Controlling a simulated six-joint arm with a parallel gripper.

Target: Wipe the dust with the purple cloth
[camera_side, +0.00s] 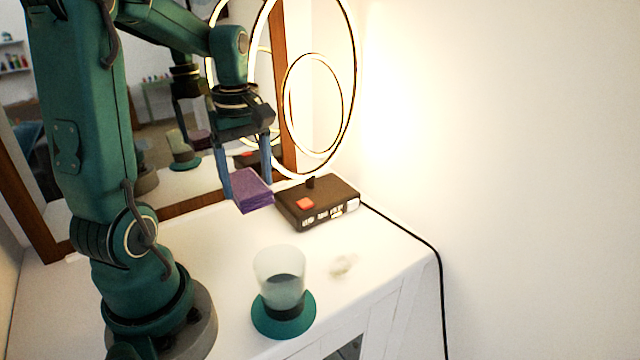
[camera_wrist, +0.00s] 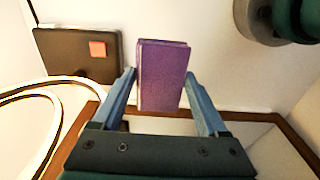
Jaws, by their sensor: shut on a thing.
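The purple cloth (camera_side: 250,191) is a folded block held between the blue fingers of my gripper (camera_side: 247,180). It hangs above the white table top, left of the dark box. In the wrist view the cloth (camera_wrist: 162,76) sits between the two fingers of my gripper (camera_wrist: 163,98), which are shut on it. The dust (camera_side: 343,264) is a small pale beige patch on the table near its front right, right of the cup. The cloth is up and to the left of the dust, apart from it.
A frosted cup (camera_side: 280,268) on a teal round base (camera_side: 284,318) stands between my arm's base and the dust. A dark box (camera_side: 318,204) with a red button carries a ring lamp (camera_side: 352,60); its black cable (camera_side: 440,275) runs right. A framed mirror (camera_side: 150,215) stands behind.

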